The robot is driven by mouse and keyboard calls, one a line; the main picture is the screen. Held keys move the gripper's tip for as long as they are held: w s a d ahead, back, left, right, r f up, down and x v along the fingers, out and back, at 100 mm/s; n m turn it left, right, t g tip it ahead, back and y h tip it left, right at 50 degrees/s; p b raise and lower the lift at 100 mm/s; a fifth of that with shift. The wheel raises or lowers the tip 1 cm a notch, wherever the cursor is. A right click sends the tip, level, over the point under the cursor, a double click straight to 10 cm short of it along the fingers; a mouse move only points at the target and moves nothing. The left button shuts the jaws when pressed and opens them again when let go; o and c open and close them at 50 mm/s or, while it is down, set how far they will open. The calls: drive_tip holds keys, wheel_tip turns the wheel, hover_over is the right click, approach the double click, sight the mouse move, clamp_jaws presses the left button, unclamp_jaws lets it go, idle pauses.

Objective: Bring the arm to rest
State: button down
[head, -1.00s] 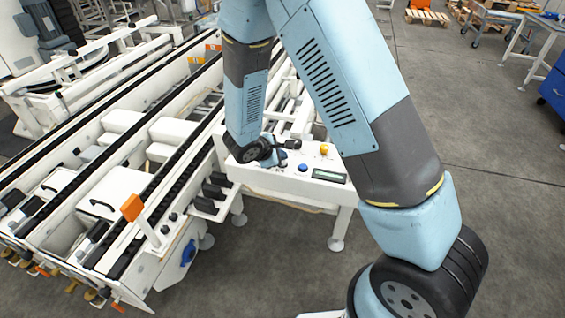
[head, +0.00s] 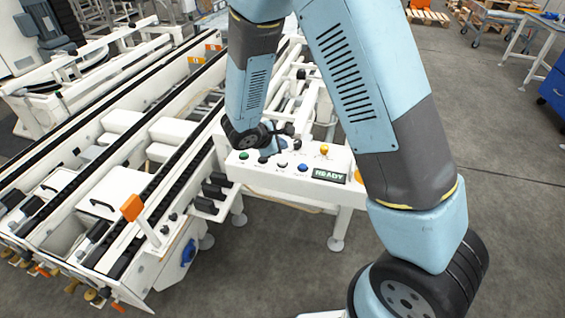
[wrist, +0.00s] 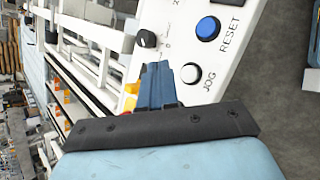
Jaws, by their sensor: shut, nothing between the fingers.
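My gripper (wrist: 157,85) is shut and empty. In the wrist view its blue fingers lie over the white control panel (wrist: 222,65), beside the white JOG button (wrist: 189,73) and below a black knob (wrist: 147,38). The blue RESET button (wrist: 208,28) is farther up. I cannot tell the gap between fingertips and panel. In the head view my arm comes down from the top, and the gripper (head: 278,147) is small above the back of the control panel (head: 285,183). The panel's display (head: 329,175) reads READY.
The white conveyor (head: 120,225) with black rails fills the left, with an orange-tipped post (head: 132,207) near its front edge. A yellow button (head: 324,149) and a green one (head: 243,155) sit on the panel. Grey floor is open on the right.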

drive_tip(key=shift+r, duration=0.55)
drive_tip(key=shift+d+r, duration=0.15)
drive_tip(key=shift+r, duration=0.05)
drive_tip(key=s+d+r+m+g, duration=0.1)
drive_tip(key=s+d+r+m, duration=0.15)
drive_tip(key=d+r, duration=0.3)
drive_tip(key=s+d+r+m+g+y, duration=0.1)
drive_tip(key=s+d+r+m, duration=0.1)
drive_tip(key=d+r+m, duration=0.3)
drive_tip(key=s+d+r+m+g, duration=0.1)
drive_tip(key=s+d+r+m, duration=0.2)
drive_tip(key=r, duration=0.4)
drive_tip(key=s+d+r+m+t+y, duration=0.1)
drive_tip(key=s+d+r+m+y, duration=0.1)
drive_tip(key=s+r+m, duration=0.2)
drive_tip(key=s+d+r+m+t+y, duration=0.1)
drive_tip(key=s+d+r+m+y, duration=0.2)
drive_tip(key=s+r, duration=0.6)
drive_tip(key=s, duration=0.4)
drive_tip(key=shift+s+d+m, duration=0.15)
drive_tip(key=shift+d+m, duration=0.05)
drive_tip(key=shift+m, duration=0.15)
